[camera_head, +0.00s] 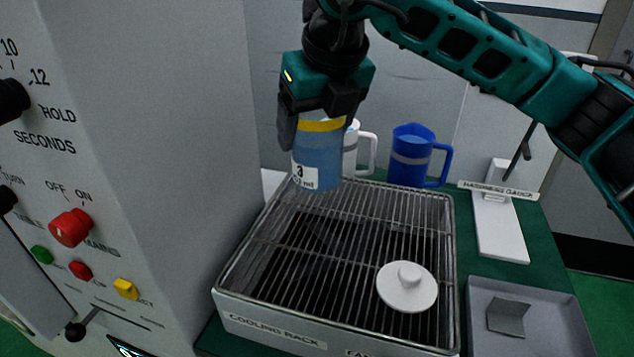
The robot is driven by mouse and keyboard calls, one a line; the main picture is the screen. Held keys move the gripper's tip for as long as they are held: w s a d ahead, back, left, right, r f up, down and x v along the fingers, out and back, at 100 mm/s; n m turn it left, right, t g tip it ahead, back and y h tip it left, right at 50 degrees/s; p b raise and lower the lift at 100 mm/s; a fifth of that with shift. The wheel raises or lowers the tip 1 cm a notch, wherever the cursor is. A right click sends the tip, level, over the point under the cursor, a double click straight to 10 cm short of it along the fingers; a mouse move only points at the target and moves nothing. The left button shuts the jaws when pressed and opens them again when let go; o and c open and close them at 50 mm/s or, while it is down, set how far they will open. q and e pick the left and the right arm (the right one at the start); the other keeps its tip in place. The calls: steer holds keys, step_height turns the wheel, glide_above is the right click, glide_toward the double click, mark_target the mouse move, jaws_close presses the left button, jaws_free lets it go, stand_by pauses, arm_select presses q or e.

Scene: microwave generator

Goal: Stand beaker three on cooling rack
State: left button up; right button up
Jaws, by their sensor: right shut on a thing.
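Beaker three (318,165) is a clear beaker with blue contents, a yellow band near its top and a white label with a "3". My right gripper (322,112) is shut on its upper part and holds it upright over the back left of the cooling rack. I cannot tell how far its base is from the bars. The cooling rack (270,328) is a pale box with a wire grid on top and a "COOLING RACK" label in front. My left gripper is not in view.
A white lid with a knob (407,287) lies on the rack's front right. A blue mug (412,158) and a white mug (351,150) stand behind the rack. A grey tray (550,318) and a hardness gauge (498,225) are at right. The machine panel (100,150) rises at left.

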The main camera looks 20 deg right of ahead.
mark_target(330, 134)
steer(key=shift+f, duration=4.7)
steer(key=o, duration=1.3)
steer(key=shift+r, duration=0.15)
steer(key=v, duration=1.2)
